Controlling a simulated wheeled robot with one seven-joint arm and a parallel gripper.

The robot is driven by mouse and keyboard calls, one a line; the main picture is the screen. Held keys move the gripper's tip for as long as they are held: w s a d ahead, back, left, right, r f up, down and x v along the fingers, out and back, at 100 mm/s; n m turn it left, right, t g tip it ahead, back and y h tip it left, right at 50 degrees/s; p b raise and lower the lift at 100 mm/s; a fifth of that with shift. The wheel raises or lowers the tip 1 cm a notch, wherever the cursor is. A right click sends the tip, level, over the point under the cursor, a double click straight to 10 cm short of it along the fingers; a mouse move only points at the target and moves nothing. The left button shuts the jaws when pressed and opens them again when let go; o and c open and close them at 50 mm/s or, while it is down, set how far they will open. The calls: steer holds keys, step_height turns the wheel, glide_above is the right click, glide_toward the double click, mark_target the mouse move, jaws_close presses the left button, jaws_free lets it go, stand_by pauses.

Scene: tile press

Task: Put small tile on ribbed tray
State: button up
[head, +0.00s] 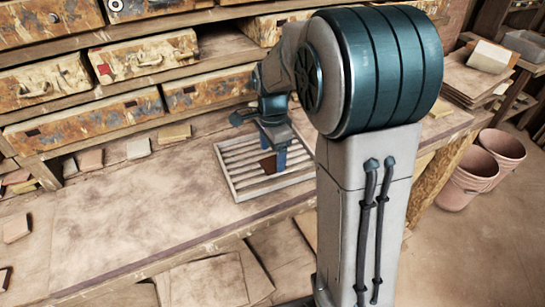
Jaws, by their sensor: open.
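The ribbed tray (236,183) is a pale slatted frame on the bench, partly hidden behind my arm at its right. A small reddish-brown tile (267,165) shows on the tray's slats near its middle. My gripper (277,158) points down over the tray, right at the tile, with its blue fingers open. One finger stands just right of the tile; from this view I cannot tell whether it touches the tile.
The dusty bench (135,213) is mostly clear left of the tray. Several loose tiles lie along its back edge, below worn drawers (88,125). Terracotta pots (470,175) stand on the floor at the right, near a side shelf with stacked slabs (472,75).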

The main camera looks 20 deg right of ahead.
mark_target(272, 163)
step_height(272, 163, up, 9)
steer(key=s+f+n+t, duration=0.1)
steer(key=s+n, duration=0.6)
steer(key=s, duration=0.2)
steer(key=s+f+n+t, duration=0.1)
steer(key=s+f+n, duration=0.1)
steer(key=s+n, duration=0.6)
steer(key=shift+s+a+f+n+t, duration=0.2)
steer(key=shift+s+f+n+t, duration=0.15)
steer(key=shift+s, duration=0.55)
